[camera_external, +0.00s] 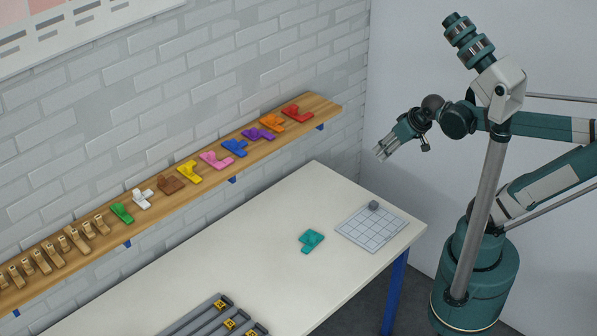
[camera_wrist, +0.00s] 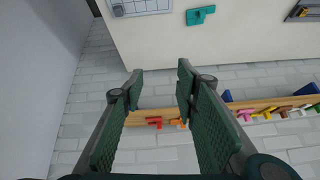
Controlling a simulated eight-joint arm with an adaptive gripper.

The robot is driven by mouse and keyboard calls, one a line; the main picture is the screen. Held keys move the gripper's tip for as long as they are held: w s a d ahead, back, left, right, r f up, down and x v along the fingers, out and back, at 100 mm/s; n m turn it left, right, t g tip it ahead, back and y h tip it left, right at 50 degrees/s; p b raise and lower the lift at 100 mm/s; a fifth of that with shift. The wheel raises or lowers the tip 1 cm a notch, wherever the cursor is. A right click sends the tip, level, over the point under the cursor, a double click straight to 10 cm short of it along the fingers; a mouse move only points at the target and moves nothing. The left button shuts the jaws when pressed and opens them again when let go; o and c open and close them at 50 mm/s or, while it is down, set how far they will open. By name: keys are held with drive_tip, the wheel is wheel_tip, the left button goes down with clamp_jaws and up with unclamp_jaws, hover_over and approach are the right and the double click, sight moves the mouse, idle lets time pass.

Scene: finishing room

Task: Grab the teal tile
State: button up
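The teal tile (camera_external: 311,240) lies flat on the white table (camera_external: 215,245), to the left of a gridded board. It also shows in the wrist view near the top edge (camera_wrist: 200,15). My gripper (camera_external: 381,154) is in the air above and beyond the table's right end, well apart from the tile. In the wrist view, the two fingers of my gripper (camera_wrist: 158,85) stand apart with nothing between them.
The gridded board (camera_external: 370,232) lies at the table's right end with a small grey block (camera_external: 374,205) on it. A wooden wall shelf (camera_external: 175,198) holds several coloured pieces and wooden clips. Dark rails (camera_external: 207,318) lie at the table's front.

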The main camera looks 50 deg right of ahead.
drive_tip(key=w+a+f+m+g+b, duration=0.2)
drive_tip(key=w+a+f+m, duration=0.15)
drive_tip(key=w+f, duration=0.2)
drive_tip(key=m+g+b, duration=0.4)
drive_tip(key=m+b, duration=0.2)
drive_tip(key=m, duration=0.6)
hover_over(313, 236)
drive_tip(key=shift+n, duration=0.25)
drive_tip(key=f, duration=2.7)
drive_tip(key=shift+s+d, duration=0.1)
drive_tip(key=shift+d, duration=0.15)
drive_tip(key=shift+a+f+g, duration=0.2)
drive_tip(key=shift+f+g, duration=0.1)
drive_tip(key=shift+f, duration=0.25)
drive_tip(key=shift+f, duration=1.3)
drive_tip(key=shift+f, duration=0.1)
drive_tip(key=shift+f+b, duration=0.3)
drive_tip(key=shift+f, duration=2.2)
drive_tip(key=shift+c, duration=0.5)
